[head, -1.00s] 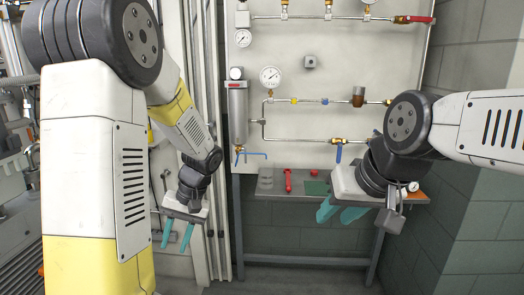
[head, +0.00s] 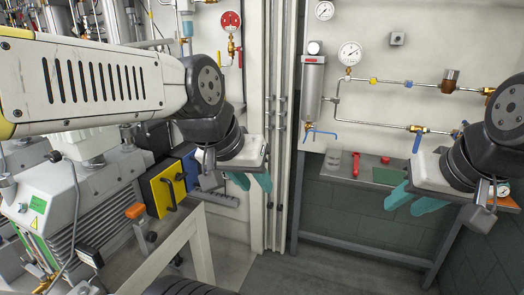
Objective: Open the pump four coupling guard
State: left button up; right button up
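A yellow panel with a black handle (head: 161,190) stands upright at the left of the head view, on the side of a grey-green machine (head: 50,205). It may be a coupling guard; no pump number is readable. It appears closed. My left gripper (head: 250,184) hangs to the right of the yellow panel, apart from it, with its two teal fingers spread and nothing between them. My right gripper (head: 412,202) is at the right, in front of the wall shelf, its teal fingers apart and empty. My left arm covers part of the machinery behind it.
A blue box (head: 192,168) sits just right of the yellow panel. A pale post-and-rail frame (head: 180,245) stands in front of it. A shelf (head: 335,172) with a red part and gauge piping is on the right wall. Grey floor is clear in the middle.

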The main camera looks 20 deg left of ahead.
aim_at(168, 192)
jog(key=k+j+u, duration=0.15)
jog(key=u, duration=1.15)
